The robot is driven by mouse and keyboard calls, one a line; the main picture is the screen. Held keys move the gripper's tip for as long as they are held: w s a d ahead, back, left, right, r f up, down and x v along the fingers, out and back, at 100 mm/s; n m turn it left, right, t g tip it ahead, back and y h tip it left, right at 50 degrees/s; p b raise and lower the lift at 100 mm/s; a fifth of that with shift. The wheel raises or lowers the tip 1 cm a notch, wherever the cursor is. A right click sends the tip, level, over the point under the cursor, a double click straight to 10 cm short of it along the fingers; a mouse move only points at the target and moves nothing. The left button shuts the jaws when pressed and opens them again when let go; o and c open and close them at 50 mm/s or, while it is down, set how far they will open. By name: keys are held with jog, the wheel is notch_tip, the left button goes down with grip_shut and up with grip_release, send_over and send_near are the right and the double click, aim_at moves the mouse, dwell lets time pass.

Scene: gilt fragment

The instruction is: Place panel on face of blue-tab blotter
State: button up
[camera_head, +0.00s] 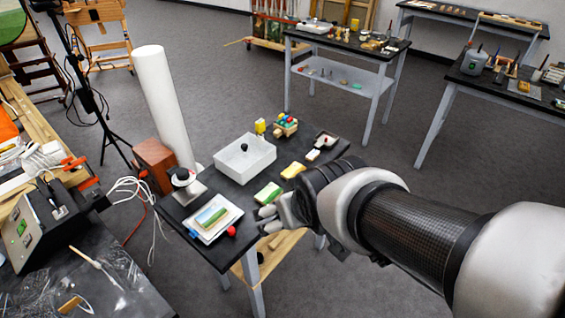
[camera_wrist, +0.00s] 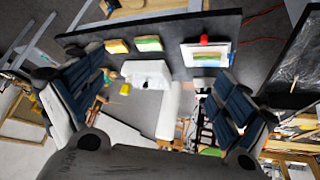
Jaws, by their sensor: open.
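A small panel with blue, green and yellow bands (camera_head: 212,216) lies flat on a white tray-like piece (camera_head: 208,238) at the near left of the black table. It also shows in the wrist view (camera_wrist: 206,56). A small blue tab (camera_head: 193,233) shows at the white piece's left edge; I cannot tell whether this piece is the blotter. A green-and-white block (camera_head: 268,194) and a yellow-topped block (camera_head: 293,170) lie to the right. My gripper (camera_head: 268,217) is open and empty at the table's right edge, right of the panel. Its fingers are wide apart in the wrist view (camera_wrist: 150,98).
A red ball (camera_head: 231,231) sits beside the white piece. A white bin (camera_head: 236,165), a tall white cylinder (camera_head: 163,100) and a brown box (camera_head: 154,163) stand farther back. Small colored items (camera_head: 286,125) lie at the far end. A cluttered bench (camera_head: 85,265) stands left.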

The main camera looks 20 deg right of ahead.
jog(key=s+r+m+g, duration=0.1)
jog(key=s+r, duration=0.3)
jog(key=s, duration=0.8)
jog(key=shift+s+d+g, duration=0.15)
jog(key=shift+s+g, duration=0.1)
jog(key=shift+g, duration=0.35)
